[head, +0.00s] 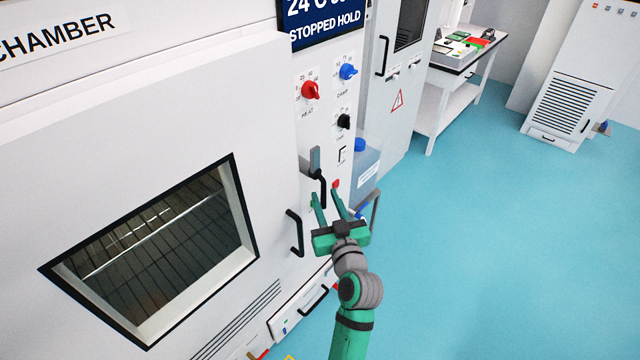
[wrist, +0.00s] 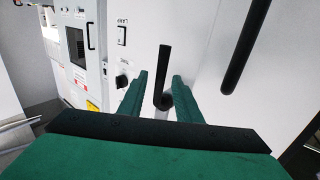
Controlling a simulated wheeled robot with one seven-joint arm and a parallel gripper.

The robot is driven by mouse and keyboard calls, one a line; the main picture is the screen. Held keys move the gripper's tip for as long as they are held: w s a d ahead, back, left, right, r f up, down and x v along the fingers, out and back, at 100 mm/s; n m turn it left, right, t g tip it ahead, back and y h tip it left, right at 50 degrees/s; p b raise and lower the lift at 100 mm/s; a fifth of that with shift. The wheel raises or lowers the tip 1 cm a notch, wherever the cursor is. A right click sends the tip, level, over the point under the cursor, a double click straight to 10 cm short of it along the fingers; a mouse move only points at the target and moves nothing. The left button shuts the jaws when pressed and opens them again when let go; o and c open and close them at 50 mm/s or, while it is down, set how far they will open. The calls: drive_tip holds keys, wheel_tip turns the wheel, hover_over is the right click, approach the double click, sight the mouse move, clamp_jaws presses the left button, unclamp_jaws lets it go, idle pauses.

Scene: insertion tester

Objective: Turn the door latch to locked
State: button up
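The door latch (head: 316,160) is a grey plate with a black lever on the chamber front, right of the door's edge. In the head view its black lever (head: 322,190) hangs down. My gripper (head: 325,193) is open, with its green fingers pointing at the panel around the lever's lower part. In the wrist view, which is turned upside down, the lever (wrist: 164,75) stands between the two fingertips (wrist: 160,88), with a gap visible on each side. Whether a finger touches it I cannot tell. The chamber door (head: 130,170) looks closed.
A black door handle (head: 295,232) is left of my gripper and shows in the wrist view (wrist: 247,45). Red (head: 310,90), blue (head: 348,71) and black (head: 343,121) knobs sit above. A blue-capped container (head: 366,165) stands to the right. The floor (head: 500,240) is clear.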

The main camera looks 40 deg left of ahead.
drive_tip(key=x, duration=0.6)
drive_tip(key=shift+w+a, duration=0.2)
drive_tip(key=shift+s+a, duration=0.1)
drive_tip(key=shift+s, duration=0.05)
clamp_jaws()
